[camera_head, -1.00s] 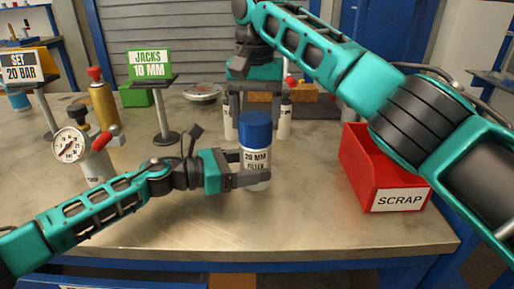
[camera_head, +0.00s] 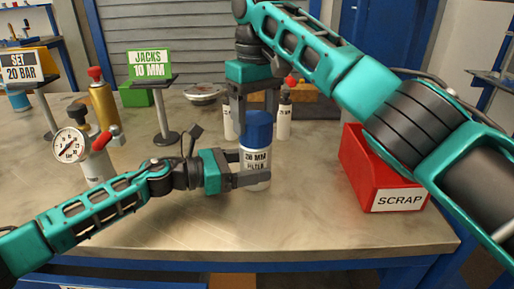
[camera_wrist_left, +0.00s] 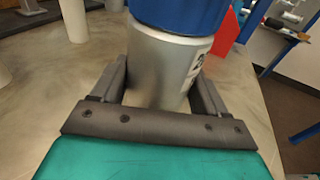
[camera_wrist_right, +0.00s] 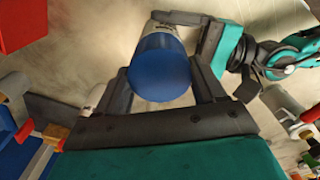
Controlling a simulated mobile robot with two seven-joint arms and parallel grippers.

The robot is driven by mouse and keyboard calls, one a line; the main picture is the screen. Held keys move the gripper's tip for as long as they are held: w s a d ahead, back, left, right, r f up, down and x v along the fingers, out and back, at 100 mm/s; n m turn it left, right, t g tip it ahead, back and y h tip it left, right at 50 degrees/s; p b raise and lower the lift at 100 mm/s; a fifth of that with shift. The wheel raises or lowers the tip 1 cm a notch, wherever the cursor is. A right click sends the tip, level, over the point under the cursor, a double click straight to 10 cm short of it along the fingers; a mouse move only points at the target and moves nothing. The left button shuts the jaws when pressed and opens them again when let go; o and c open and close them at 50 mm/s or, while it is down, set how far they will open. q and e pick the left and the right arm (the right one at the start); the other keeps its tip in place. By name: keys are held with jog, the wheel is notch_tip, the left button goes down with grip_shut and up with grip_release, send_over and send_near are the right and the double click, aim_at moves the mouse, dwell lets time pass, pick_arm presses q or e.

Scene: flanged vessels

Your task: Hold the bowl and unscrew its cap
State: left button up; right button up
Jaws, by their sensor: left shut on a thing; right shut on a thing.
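The bowl (camera_head: 256,170) is a silver-white cylinder with a "20 MM FILTER" label, standing upright on the bench. Its blue cap (camera_head: 258,130) sits on top. My left gripper (camera_head: 262,183) is shut on the bowl's side, low down; the left wrist view shows the bowl (camera_wrist_left: 160,65) between the fingers, under the cap (camera_wrist_left: 178,12). My right gripper (camera_head: 256,113) comes from above and is shut on the cap; the right wrist view shows the cap (camera_wrist_right: 160,68) between its fingers. The finger contacts are partly hidden.
A red scrap bin (camera_head: 398,197) stands to the right. A pressure gauge (camera_head: 71,145) stands at the left near a "JACKS 10 MM" sign (camera_head: 149,65). Small white bottles (camera_head: 284,120) stand behind the bowl. The bench front is clear.

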pick_arm(q)
jog(key=shift+a, duration=0.1)
pick_arm(e)
jog(key=n, duration=0.3)
jog(key=shift+n, duration=0.4)
jog(key=n, duration=0.3)
jog(key=shift+n, duration=0.3)
jog(key=o, duration=1.2)
jog(key=shift+c, duration=0.2)
